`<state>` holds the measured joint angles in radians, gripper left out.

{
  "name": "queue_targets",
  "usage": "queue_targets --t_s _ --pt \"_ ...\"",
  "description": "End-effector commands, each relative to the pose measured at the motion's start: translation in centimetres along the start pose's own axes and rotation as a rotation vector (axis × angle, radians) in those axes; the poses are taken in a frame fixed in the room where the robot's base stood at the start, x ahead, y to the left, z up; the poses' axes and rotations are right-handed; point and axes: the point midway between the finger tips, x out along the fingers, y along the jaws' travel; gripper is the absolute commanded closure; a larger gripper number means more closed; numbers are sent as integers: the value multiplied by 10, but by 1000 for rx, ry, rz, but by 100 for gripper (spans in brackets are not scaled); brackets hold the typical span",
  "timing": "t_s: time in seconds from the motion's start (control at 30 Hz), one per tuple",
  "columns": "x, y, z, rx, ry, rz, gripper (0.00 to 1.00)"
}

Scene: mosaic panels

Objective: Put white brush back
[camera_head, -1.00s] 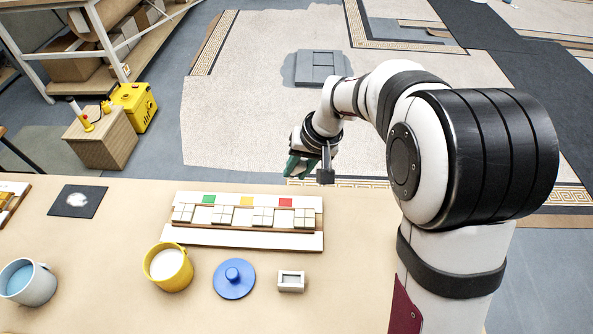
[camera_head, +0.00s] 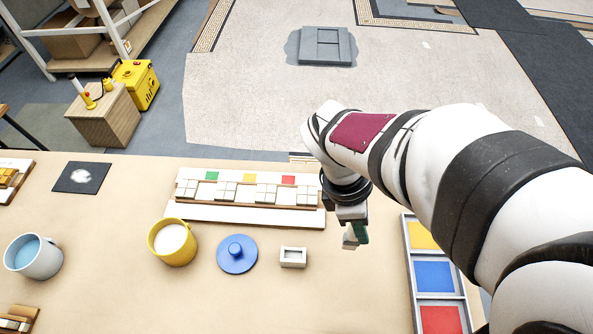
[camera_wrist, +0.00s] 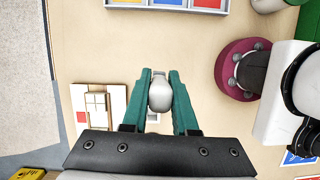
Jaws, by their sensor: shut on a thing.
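My gripper (camera_head: 356,236) hangs above the table, right of the mosaic panel (camera_head: 200,211). Its green fingers (camera_wrist: 160,78) are shut on a rounded whitish thing, which I take for the white brush (camera_wrist: 160,96). The brush also shows as a small pale piece at the fingers in the head view (camera_head: 348,241). Most of it is hidden, so its tilt cannot be told. A small white block with a rectangular recess (camera_head: 293,263) stands on the table, left of and nearer than my gripper.
A yellow cup (camera_head: 166,255), a blue lid with a knob (camera_head: 237,266) and a light-blue cup (camera_head: 40,266) stand on the table. A tray with yellow, blue and red compartments (camera_head: 409,270) lies at the right. Bare table lies between the white block and the tray.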

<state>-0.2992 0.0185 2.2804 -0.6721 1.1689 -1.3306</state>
Motion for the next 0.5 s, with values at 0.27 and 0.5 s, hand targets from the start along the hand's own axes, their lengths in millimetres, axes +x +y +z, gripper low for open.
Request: queue_targets --t_s 0.27,0.5 --pt "16 -1 -57 -60 -22 26 100" --pt "29 4 -120 -49 -19 29 100"
